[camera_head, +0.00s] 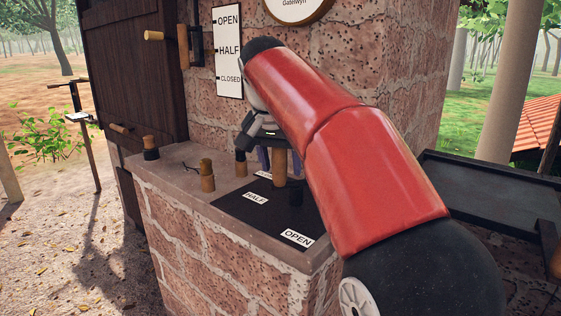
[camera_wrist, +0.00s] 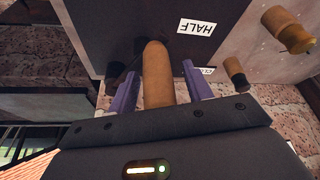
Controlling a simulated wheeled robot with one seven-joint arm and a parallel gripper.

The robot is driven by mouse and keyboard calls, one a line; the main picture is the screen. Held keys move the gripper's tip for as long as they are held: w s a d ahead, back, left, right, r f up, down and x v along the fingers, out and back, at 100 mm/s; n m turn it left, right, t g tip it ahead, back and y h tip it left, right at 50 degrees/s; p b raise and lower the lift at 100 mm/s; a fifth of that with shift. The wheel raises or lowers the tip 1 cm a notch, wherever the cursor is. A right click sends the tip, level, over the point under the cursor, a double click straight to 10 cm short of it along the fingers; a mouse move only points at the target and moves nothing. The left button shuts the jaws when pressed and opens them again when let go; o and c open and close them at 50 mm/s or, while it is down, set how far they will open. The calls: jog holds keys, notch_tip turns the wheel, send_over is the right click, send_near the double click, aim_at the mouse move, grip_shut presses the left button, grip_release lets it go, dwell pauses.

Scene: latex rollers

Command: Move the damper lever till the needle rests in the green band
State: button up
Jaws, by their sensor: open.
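The damper lever's wooden handle (camera_head: 280,168) stands over a dark plate (camera_head: 233,207) on the brick ledge, which bears HALF and OPEN labels. In the wrist view the handle (camera_wrist: 158,75) lies between the two purple fingers of my gripper (camera_wrist: 161,88), with a gap on each side. My gripper (camera_head: 267,153) is open around it, partly hidden by my arm in the head view. A round framed face (camera_head: 296,8) on the wall is cut off at the top; no needle or green band shows.
A wall board (camera_head: 228,50) reads OPEN, HALF and CLOSED, beside a dark door (camera_head: 135,75) with a wooden handle. Several wood-and-black pegs, including one at the left (camera_head: 151,148), stand on the ledge near the plate. A dark tray (camera_head: 490,195) lies to the right.

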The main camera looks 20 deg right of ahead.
jog(key=p+v, duration=0.2)
jog(key=v, duration=0.5)
jog(key=shift+r, duration=0.3)
jog(key=shift+s+a, duration=0.1)
